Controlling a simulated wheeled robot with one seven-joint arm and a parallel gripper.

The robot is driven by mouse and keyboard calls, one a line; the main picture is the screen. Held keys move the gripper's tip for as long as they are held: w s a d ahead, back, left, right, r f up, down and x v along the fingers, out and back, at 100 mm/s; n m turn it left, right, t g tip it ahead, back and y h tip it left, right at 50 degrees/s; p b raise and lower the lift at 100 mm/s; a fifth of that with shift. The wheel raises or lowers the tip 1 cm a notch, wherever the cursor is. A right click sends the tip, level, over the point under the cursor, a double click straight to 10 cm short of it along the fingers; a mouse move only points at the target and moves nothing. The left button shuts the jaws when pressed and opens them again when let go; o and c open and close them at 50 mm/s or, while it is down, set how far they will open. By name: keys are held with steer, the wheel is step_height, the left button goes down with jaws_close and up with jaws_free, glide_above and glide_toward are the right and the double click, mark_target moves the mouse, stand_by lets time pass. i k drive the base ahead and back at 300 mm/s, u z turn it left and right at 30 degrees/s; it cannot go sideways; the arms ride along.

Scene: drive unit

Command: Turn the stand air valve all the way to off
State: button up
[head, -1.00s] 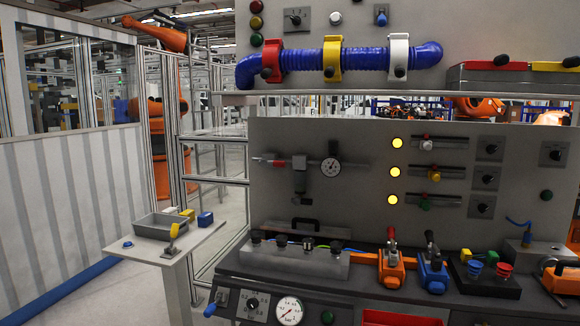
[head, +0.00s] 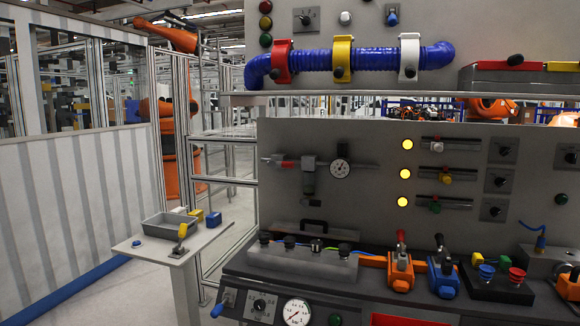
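No valve in view carries a readable label naming it the stand air valve. A blue-handled lever (head: 219,305) sits at the left end of the bench's lower front panel, its blue grip pointing down and to the left. Right of it are a black rotary knob (head: 259,305) on a pale scale plate and a round white pressure gauge (head: 296,312) with a red mark. The gauge's bottom edge is close to the picture's lower border, and its reading is too small to tell. My gripper is not in view.
A small side table (head: 140,246) with a grey tray (head: 168,224) and a yellow-handled piece stands left of the bench. Orange (head: 400,270) and blue (head: 443,278) lever clamps stand on the bench top. Bare floor shows between the side table and the striped wall (head: 75,210).

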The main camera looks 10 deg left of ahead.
mark_target(273, 164)
steer(key=u, duration=0.75)
steer(key=i, duration=0.8)
steer(key=u, duration=1)
steer(key=i, duration=1.3)
steer(key=z, duration=0.65)
steer(key=i, duration=0.95)
steer(key=z, duration=1)
steer(key=i, duration=0.15)
steer(key=z, duration=0.2)
